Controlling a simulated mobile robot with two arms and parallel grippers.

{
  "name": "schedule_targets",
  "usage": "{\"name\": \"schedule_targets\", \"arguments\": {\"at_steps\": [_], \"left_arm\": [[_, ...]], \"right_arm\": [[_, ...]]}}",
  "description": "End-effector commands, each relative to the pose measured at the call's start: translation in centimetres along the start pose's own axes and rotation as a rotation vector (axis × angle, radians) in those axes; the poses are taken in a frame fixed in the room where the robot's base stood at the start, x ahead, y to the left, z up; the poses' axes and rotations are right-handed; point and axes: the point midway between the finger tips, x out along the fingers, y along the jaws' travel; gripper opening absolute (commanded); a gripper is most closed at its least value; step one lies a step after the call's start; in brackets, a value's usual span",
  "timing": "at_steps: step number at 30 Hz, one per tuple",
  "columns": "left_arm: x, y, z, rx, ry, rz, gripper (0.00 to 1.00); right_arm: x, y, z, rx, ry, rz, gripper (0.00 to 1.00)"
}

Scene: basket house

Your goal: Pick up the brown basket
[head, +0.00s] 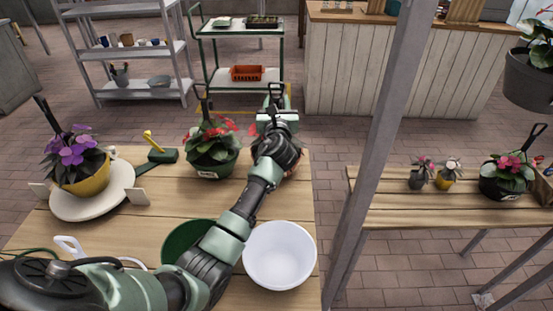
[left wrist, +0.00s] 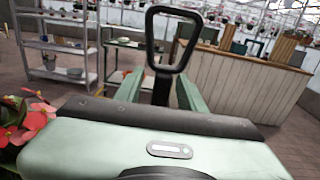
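I cannot clearly make out a brown basket. A small reddish-brown patch (head: 294,164) shows beside my left wrist in the head view, mostly hidden by the arm; I cannot tell what it is. My left gripper (head: 276,98) reaches past the far edge of the wooden table. In the left wrist view, its two green fingers (left wrist: 160,92) are apart. A black loop-shaped handle (left wrist: 172,42) stands upright between them, with gaps showing at its sides. My right gripper is not in view.
Red flowers in a green pot (head: 213,168) stand just left of my arm. A white bowl (head: 280,254) and a yellow pot (head: 87,182) are on the table. A grey post (head: 378,140) rises at the right. A trolley with an orange crate (head: 246,73) stands beyond.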

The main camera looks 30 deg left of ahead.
Motion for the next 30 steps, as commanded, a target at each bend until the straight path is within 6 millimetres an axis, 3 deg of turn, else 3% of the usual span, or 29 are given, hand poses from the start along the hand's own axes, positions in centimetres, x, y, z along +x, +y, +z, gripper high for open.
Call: {"name": "schedule_targets", "arguments": {"at_steps": [3, 7, 30], "left_arm": [[-0.03, 0.0, -0.02, 0.0, 0.0, 0.0, 0.37], [-0.04, 0.01, -0.02, 0.0, 0.001, 0.0, 0.01], [-0.06, 0.04, -0.08, 0.0, 0.001, 0.001, 0.0]], "right_arm": [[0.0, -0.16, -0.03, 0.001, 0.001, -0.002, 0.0], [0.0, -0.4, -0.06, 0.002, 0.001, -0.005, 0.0], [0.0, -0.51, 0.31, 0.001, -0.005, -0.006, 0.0]]}}
